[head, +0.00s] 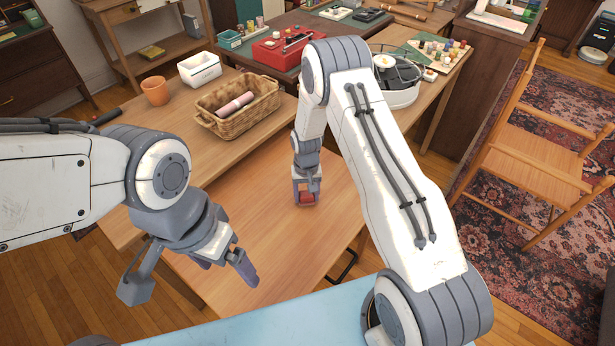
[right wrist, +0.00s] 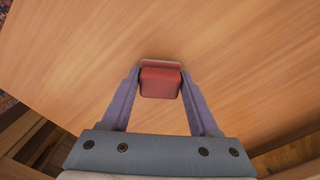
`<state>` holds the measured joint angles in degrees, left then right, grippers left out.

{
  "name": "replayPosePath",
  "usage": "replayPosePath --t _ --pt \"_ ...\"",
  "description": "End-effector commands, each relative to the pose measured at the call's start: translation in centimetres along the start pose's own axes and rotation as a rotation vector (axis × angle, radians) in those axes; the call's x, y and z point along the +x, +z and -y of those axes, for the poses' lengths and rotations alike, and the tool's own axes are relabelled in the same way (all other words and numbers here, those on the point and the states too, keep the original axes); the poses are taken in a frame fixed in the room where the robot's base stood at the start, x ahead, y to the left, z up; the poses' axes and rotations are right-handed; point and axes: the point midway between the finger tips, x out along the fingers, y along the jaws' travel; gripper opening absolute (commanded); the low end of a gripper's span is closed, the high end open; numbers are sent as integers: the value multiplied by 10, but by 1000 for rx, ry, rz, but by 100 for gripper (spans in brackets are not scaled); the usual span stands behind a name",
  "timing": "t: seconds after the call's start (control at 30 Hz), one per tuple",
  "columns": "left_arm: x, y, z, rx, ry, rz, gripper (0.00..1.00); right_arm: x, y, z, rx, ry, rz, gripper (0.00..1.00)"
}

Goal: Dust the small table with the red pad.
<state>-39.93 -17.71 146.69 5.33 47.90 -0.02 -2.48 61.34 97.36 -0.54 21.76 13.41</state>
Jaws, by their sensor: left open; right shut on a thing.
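The small table (head: 262,232) is a light wooden top in the middle of the head view; it also fills most of the right wrist view (right wrist: 70,50). The red pad (right wrist: 160,82) is a small red block between the fingers of my right gripper (right wrist: 159,84). In the head view the red pad (head: 306,198) shows under the right gripper (head: 306,190), at the tabletop. I cannot tell for certain whether it touches the wood. My left gripper (head: 198,278) is open and empty above the table's near left part. My right arm hides part of the table's right side.
A wicker basket (head: 215,127) holding a pink roll stands at the back, near a terracotta pot (head: 155,91) and a white container (head: 199,69). A red toolbox (head: 283,50) is farther back. A wooden chair (head: 540,160) stands on the rug at right. The tabletop's middle is clear.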

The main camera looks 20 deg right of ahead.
Motion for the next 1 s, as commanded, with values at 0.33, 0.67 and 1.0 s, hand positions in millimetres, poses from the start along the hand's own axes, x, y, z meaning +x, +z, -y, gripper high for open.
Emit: replayPosePath --t 0.33,0.67,1.0 --pt "-30 -2 -2 0 0 -1 91 -41 -1 -2 3 -1 -5 9" --pt "-50 -3 -4 0 0 -1 91 -68 -1 -1 2 -1 -6 9" --pt "-50 -3 -4 0 0 -1 91 -70 -1 -1 2 -1 -5 9"
